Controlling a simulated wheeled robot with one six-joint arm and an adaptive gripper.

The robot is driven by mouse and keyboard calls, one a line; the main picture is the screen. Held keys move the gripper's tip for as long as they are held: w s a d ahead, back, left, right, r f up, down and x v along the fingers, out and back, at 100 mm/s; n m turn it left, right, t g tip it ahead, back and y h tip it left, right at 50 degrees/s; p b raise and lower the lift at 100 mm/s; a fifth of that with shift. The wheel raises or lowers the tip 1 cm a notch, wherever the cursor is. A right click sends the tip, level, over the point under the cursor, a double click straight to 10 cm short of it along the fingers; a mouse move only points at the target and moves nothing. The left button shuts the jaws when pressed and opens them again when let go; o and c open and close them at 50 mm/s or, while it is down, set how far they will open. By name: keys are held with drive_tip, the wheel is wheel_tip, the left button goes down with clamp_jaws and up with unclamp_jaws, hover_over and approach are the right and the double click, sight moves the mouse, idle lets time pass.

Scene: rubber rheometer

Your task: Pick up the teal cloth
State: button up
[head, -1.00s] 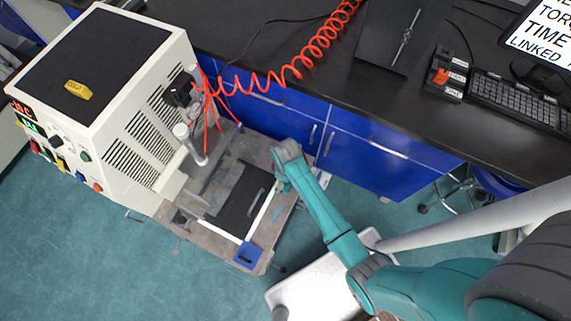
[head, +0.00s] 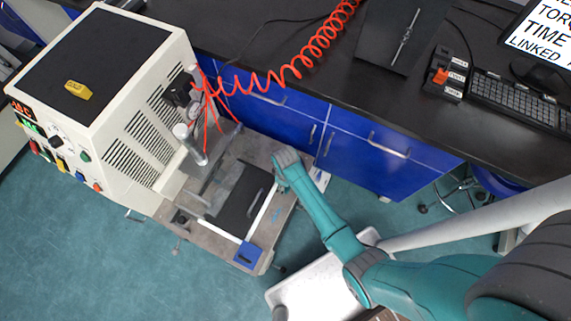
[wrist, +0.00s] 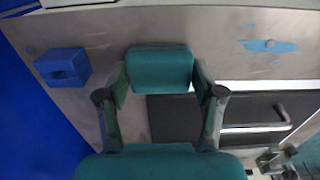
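The teal cloth (wrist: 160,68) shows in the wrist view as a folded, rounded block lying on the grey metal table. My gripper (wrist: 161,75) reaches down around it, one finger at its left side and one at its right. The fingers are spread wide, about the cloth's width apart. They are very near its sides; whether they touch it I cannot tell. In the head view my gripper (head: 284,178) is low over the right side of the metal table, and it hides the cloth.
A black plate with a metal handle (wrist: 170,118) lies beside the cloth. A blue block (wrist: 62,67) sits to the left. A light blue patch (wrist: 270,46) marks the table. The white machine (head: 130,110) and blue cabinets (head: 350,150) stand close by.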

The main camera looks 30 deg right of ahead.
drive_tip(key=shift+r, duration=0.1)
idle(0.3)
wheel_tip(320, 180, up, 10)
drive_tip(key=shift+f, duration=0.1)
idle(0.4)
